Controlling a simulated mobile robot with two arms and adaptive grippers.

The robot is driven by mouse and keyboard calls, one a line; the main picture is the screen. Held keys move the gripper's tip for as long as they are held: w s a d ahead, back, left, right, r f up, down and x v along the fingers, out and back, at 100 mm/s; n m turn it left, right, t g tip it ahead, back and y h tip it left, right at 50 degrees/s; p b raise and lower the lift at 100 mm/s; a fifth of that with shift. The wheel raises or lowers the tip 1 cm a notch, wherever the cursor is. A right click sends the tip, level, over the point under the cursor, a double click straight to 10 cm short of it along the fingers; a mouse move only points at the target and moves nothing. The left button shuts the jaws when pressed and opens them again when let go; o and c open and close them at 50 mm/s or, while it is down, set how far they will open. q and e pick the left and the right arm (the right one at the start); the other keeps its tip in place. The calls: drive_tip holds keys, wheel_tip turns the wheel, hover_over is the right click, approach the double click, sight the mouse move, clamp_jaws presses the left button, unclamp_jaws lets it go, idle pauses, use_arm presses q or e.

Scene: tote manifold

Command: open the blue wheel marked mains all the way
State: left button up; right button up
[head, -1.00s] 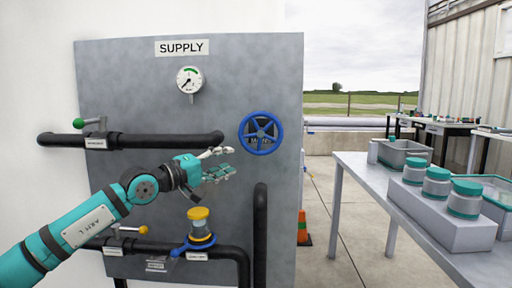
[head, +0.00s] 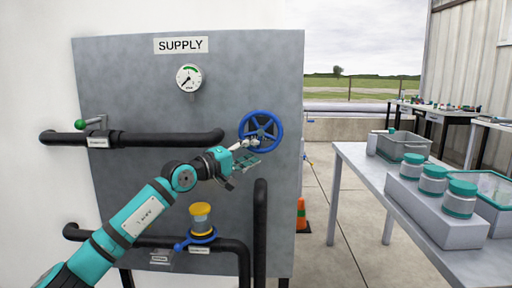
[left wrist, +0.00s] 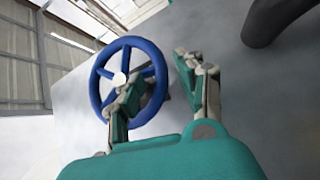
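The blue wheel (head: 261,117) is mounted on the grey supply panel, at its upper right. It has several spokes, and its label is not readable now. In the left wrist view the blue wheel (left wrist: 103,88) shows at the left, partly hidden behind one finger. My left gripper (head: 252,152) is just below the wheel's lower left rim, in front of the panel. My right gripper is not seen.
The grey panel (head: 120,75) carries a gauge (head: 188,77), black pipes (head: 165,139), a green-knobbed lever (head: 84,124) and a yellow-capped fitting (head: 200,215). A grey table (head: 350,165) with teal-lidded jars stands at right. An orange cone (head: 301,214) stands behind the panel's right edge.

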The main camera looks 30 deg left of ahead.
use_arm(q)
drive_tip(key=shift+x, duration=1.3)
clamp_jaws()
